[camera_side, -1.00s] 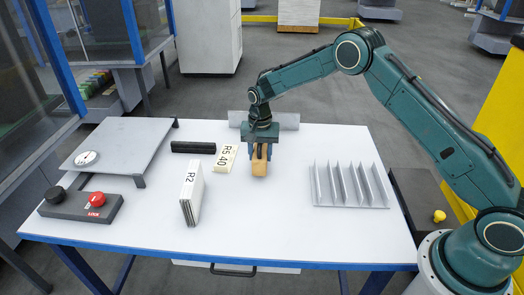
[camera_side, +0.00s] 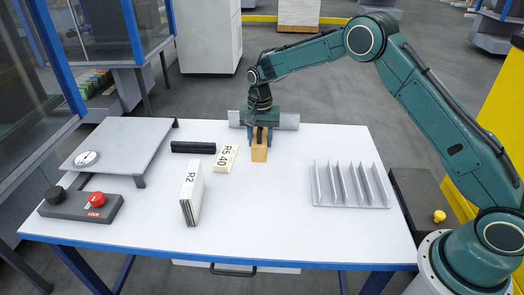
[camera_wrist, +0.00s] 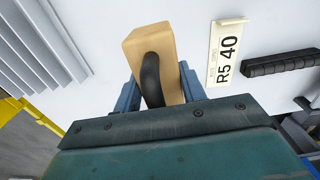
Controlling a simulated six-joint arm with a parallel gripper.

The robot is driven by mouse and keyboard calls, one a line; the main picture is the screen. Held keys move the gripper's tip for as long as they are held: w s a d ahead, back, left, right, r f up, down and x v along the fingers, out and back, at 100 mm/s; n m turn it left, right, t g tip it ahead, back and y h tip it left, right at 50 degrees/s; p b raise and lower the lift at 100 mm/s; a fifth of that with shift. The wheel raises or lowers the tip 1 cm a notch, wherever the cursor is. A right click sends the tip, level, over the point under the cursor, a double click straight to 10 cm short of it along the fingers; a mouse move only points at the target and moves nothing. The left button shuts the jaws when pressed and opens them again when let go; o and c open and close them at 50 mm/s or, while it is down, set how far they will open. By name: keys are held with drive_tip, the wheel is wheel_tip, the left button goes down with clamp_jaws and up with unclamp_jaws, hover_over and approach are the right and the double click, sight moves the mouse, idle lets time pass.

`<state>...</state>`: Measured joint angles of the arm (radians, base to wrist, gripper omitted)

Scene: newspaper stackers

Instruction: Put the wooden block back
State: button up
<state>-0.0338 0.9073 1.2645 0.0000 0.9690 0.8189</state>
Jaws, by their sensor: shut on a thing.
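The wooden block (camera_side: 259,153) is a light brown upright block with a dark curved handle on it. It is between the fingers of my gripper (camera_side: 261,137), near the back middle of the white table. In the wrist view the block (camera_wrist: 135,45) and its dark handle (camera_wrist: 152,80) show between the two blue fingers of my gripper (camera_wrist: 158,92), which is shut on it. I cannot tell whether the block's lower end touches the table.
A card marked R5 40 (camera_side: 226,159) lies left of the block, with a black bar (camera_side: 193,147) beyond. A white stack marked R2 (camera_side: 190,190) stands front left. A slotted grey rack (camera_side: 350,200) is at right. A grey roll (camera_side: 286,121) lies behind. The front middle table (camera_side: 270,225) is clear.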

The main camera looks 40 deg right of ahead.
drive_tip(key=shift+r, duration=0.3)
